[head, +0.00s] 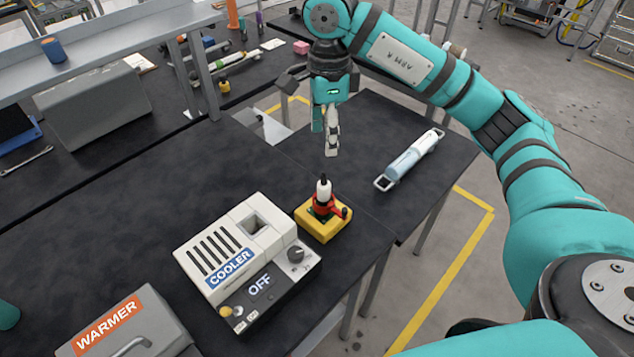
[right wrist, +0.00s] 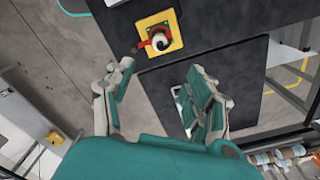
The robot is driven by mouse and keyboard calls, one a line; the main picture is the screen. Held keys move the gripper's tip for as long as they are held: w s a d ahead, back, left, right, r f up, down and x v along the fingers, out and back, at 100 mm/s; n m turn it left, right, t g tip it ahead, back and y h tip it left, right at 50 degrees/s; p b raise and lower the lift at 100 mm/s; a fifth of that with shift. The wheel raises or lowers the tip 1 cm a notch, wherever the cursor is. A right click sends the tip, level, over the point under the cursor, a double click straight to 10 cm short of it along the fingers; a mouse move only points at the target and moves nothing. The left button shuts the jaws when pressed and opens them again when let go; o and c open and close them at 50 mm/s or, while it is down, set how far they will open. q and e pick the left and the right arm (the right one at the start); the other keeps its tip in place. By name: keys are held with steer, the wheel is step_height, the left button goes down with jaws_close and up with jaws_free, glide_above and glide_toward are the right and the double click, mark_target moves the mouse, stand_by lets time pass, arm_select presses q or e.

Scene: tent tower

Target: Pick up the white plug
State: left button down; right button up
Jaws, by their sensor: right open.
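The white plug (head: 323,190) stands upright with a dark tip in a red clamp-like piece on a yellow base (head: 324,226), beside the cooler. In the right wrist view the plug (right wrist: 161,41) shows from above, beyond the fingertips, with the red piece around it on the yellow base. My right gripper (head: 331,150) points down, above and behind the plug in the head view. Its fingers (right wrist: 160,68) are apart with nothing between them, and it does not touch the plug. My left gripper is not in view.
The white cooler box (head: 248,262), marked OFF, stands left of the yellow base. A grey warmer box (head: 130,330) is at the front left. A light-blue and white cylinder with end handles (head: 410,160) lies on the right table. Dark tabletop (head: 120,225) is clear left of the cooler.

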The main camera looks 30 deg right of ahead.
mark_target(324, 183)
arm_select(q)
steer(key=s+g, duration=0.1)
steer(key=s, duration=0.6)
arm_select(e)
steer(key=f, duration=0.4)
steer(key=s+f, duration=0.1)
steer(key=f, duration=0.1)
steer(key=shift+a+f, duration=0.1)
step_height(324, 183, down, 5)
steer(key=shift+w+r+p, duration=0.1)
steer(key=shift+p, duration=0.75)
steer(key=shift+w+f+p, duration=0.1)
steer(key=shift+f+p, duration=0.25)
steer(key=shift+f, duration=0.05)
steer(key=f, duration=0.1)
steer(key=f+p, duration=0.1)
steer(key=f, duration=0.1)
steer(key=shift+w+a+f+p, duration=0.15)
steer(key=shift+w+f+p, duration=0.1)
steer(key=shift+f+p, duration=0.15)
steer(key=shift+f, duration=0.25)
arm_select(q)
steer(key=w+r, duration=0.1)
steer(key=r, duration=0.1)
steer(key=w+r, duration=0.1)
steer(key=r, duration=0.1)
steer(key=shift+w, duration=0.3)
arm_select(e)
steer(key=shift+c, duration=0.2)
